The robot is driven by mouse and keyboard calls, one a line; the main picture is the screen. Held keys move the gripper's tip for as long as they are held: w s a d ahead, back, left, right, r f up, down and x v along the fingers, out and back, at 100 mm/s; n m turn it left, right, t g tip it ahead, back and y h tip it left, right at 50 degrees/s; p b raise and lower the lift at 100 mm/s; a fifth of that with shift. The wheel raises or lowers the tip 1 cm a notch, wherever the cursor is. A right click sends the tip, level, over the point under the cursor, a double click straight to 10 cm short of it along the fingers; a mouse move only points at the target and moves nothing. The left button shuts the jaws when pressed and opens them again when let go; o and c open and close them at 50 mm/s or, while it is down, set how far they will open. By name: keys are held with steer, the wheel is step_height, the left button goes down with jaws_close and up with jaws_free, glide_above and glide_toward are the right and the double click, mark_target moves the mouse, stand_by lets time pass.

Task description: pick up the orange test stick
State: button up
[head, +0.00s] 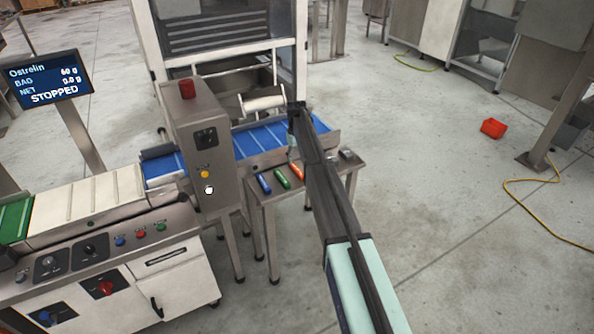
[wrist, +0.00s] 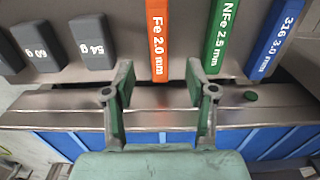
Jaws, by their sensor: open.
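The orange test stick, marked "Fe 2.0 mm", lies on a small steel table (head: 263,200); it shows in the head view (head: 297,171) and at the top of the wrist view (wrist: 158,38). My gripper (wrist: 160,78) is open and empty, its green fingers on either side of the orange stick's near end in the wrist view. Any height gap between fingers and stick is hard to tell. In the head view my arm hides most of the gripper. A green stick (wrist: 220,38), "NFe 2.5 mm", and a blue stick (wrist: 274,42), "316 3.0 mm", lie to the right in the wrist view.
Grey weights marked 54 g (wrist: 92,40) and 60 g (wrist: 36,46) stand left of the sticks in the wrist view. A blue conveyor belt (head: 255,139) runs behind the table. A steel control box (head: 204,150) stands left.

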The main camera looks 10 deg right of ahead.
mark_target(297, 169)
steer(key=shift+f+p, duration=1.1)
steer(key=shift+f, duration=2.25)
jaws_close()
